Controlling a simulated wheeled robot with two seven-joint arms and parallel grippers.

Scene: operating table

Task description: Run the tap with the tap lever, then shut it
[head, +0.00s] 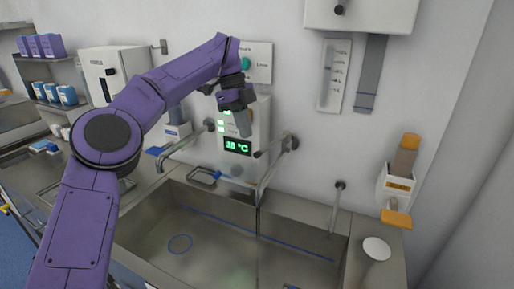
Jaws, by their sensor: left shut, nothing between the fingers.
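A steel sink (200,243) with two basins stands against the wall. One curved tap (182,143) comes out of the wall over the left basin, and a second tap (275,150) comes out near the divider. A thin upright rod with a dark knob (337,208) stands at the right basin; I cannot tell which part is the tap lever. My left gripper (243,130) is shut and empty, pointing down in front of the wall panel between the two taps. It hides part of the panel. I cannot make out running water. My right gripper is out of view.
A green temperature display (238,146) is on the wall panel. A dispenser (397,182) hangs at the right, above a white round disc (376,249). A cabinet (362,14) hangs above. Shelves with purple boxes (40,45) are at the left. Both basins look mostly clear.

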